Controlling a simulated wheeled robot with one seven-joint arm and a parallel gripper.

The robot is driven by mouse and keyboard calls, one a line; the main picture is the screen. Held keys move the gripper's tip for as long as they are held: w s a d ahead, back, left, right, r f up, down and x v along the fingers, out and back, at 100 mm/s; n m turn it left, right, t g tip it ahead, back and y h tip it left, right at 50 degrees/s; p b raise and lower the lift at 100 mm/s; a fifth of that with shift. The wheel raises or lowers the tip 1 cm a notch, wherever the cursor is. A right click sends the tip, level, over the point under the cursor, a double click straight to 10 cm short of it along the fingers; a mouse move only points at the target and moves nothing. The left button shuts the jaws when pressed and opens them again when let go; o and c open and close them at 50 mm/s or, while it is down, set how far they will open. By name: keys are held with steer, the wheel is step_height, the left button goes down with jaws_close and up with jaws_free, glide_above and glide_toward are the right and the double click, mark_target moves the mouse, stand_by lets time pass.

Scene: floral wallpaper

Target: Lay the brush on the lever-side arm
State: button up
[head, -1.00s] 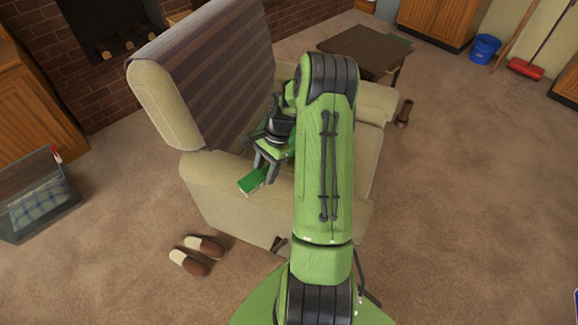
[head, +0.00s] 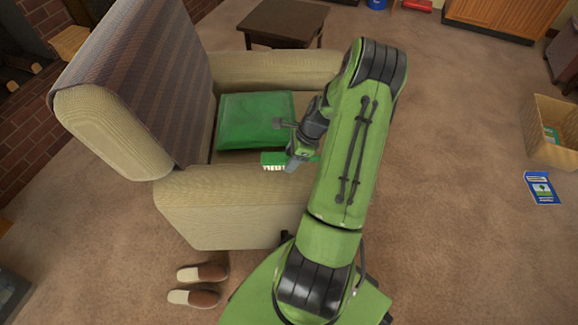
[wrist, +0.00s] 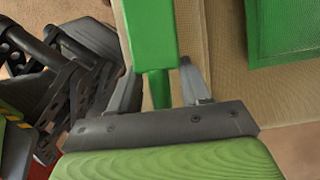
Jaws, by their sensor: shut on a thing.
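The brush (head: 274,160) has a green body and pale bristles facing down in the head view. My arm hides the front end of the armrest.
A green cushion (head: 256,120) lies on the seat, close beyond the brush. The far arm (head: 270,68) and a dark side table (head: 285,22) stand behind. Slippers (head: 200,285) lie on the floor; a cardboard box (head: 552,130) and blue book (head: 541,188) are at right.

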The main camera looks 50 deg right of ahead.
step_height(320, 180, down, 3)
steer(key=shift+r+b, duration=0.2)
steer(key=shift+b, duration=0.2)
steer(key=shift+r, duration=0.15)
steer(key=o, duration=1)
steer(key=shift+f, duration=0.2)
